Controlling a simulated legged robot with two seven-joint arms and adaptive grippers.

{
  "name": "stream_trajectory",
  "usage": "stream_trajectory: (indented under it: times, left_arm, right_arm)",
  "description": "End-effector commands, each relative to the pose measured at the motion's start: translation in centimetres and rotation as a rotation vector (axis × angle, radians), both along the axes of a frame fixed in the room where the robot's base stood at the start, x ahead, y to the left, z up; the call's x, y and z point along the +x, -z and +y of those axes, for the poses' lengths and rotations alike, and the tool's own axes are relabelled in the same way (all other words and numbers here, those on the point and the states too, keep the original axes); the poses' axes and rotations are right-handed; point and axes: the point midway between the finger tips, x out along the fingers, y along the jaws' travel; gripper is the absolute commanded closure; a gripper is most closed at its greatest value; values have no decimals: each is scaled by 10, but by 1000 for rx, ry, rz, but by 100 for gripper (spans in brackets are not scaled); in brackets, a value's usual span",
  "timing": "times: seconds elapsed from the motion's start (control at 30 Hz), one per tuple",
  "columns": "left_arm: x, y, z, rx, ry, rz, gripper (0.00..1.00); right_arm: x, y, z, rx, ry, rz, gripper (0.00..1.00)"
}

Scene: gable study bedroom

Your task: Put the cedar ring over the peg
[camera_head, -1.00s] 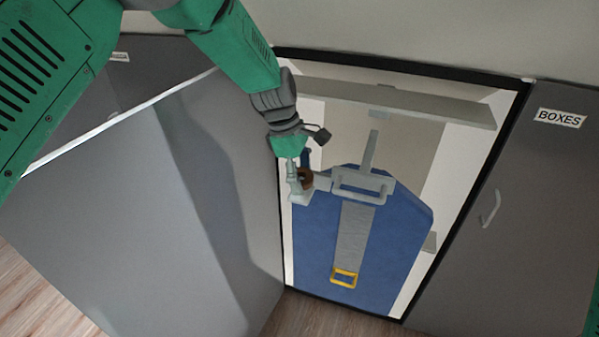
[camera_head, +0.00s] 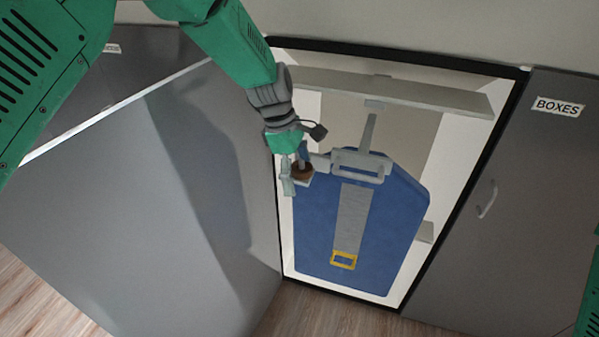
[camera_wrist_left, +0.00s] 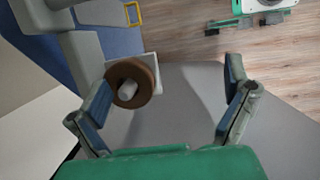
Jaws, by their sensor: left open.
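The cedar ring (camera_head: 302,171) is a thick brown ring beside the blue case's handle. In the left wrist view the ring (camera_wrist_left: 142,70) sits around a pale peg (camera_wrist_left: 127,90), whose end shows through the hole. A pale square plate (camera_wrist_left: 151,61) is behind the ring. My left gripper (camera_head: 295,169) is open at the ring. In the left wrist view the fingers of the left gripper (camera_wrist_left: 167,90) are wide apart; the ring is close to the left finger, and whether they touch I cannot tell. My right gripper is not in view.
The blue case (camera_head: 318,225), with a grey strap and yellow buckle, stands in an open cabinet. A grey shelf (camera_head: 400,88) is above it. The open grey door (camera_head: 130,210) is at left. A shut door labelled BOXES (camera_head: 520,190) is at right.

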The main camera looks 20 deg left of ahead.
Motion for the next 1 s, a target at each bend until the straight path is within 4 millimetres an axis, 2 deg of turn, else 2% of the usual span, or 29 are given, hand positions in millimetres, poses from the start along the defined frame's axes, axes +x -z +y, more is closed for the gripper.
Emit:
stream_trajectory:
  times: [0.17,0.5,0.63,0.87,0.93,1.0]
  left_arm:
    - [2,-14,5,1,-3,-6,0]
    - [2,-82,23,1,-1,-5,0]
    - [3,-101,28,0,0,-4,0]
    - [3,-115,32,0,1,0,0]
    - [2,-112,33,2,4,0,0]
    - [-2,-99,36,12,22,-1,0]
  right_arm:
    - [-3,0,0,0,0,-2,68]
    - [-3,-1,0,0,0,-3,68]
    - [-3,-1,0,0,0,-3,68]
    - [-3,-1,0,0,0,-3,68]
    - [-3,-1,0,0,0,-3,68]
    - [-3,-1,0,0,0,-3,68]
